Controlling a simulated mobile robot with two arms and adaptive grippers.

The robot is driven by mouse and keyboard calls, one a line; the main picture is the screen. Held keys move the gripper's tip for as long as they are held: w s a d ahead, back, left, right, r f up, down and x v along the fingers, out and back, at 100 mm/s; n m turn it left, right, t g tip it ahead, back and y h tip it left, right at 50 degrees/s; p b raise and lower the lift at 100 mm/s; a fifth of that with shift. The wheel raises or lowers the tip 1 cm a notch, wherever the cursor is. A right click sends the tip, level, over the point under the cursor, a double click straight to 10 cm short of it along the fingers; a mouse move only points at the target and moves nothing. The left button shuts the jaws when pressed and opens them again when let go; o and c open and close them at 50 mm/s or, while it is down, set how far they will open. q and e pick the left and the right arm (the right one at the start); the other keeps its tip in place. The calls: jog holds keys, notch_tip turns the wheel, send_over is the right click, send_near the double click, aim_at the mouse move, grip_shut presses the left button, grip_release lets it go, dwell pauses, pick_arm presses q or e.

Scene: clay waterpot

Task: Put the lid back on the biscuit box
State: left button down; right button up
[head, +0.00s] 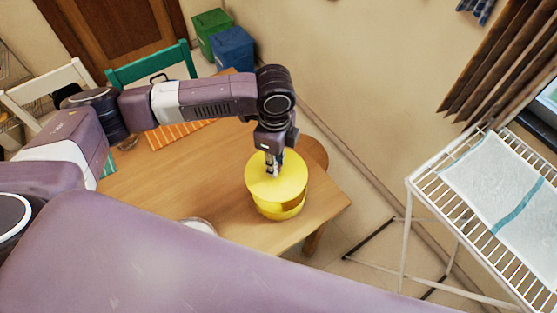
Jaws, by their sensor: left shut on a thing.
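A round yellow biscuit box (277,211) stands on the wooden table near its right corner. Its yellow lid (282,187) is over the top of the box. I cannot tell whether the lid is fully seated or held slightly above the rim. My left gripper (271,170) points down at the middle of the lid and is shut on it, likely at a knob that the fingers hide. My right gripper is not in view.
An orange striped mat (180,133) lies at the table's far side. A pale round dish (198,225) is partly hidden by my own body. Chairs, one green (150,66), stand behind the table. A drying rack (425,185) with a towel (500,180) stands at the right.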

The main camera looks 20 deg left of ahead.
aim_at(279, 175)
pick_arm(q)
jog(key=m, duration=0.1)
jog(key=f+m, duration=0.1)
jog(key=m+p, duration=0.1)
jog(key=shift+w+d+f, duration=0.25)
jog(key=shift+d, duration=0.05)
jog(key=shift+w+f+m, duration=0.1)
jog(key=shift+f+m, duration=0.25)
jog(key=shift+m, duration=0.25)
jog(key=shift+f+m, duration=0.2)
jog(key=shift+m, duration=0.1)
jog(key=shift+f, duration=0.25)
jog(key=shift+f+b, duration=0.4)
jog(key=shift+b, duration=0.05)
notch_tip(279, 175, down, 3)
jog(key=b, duration=0.4)
jog(key=shift+f, duration=1.15)
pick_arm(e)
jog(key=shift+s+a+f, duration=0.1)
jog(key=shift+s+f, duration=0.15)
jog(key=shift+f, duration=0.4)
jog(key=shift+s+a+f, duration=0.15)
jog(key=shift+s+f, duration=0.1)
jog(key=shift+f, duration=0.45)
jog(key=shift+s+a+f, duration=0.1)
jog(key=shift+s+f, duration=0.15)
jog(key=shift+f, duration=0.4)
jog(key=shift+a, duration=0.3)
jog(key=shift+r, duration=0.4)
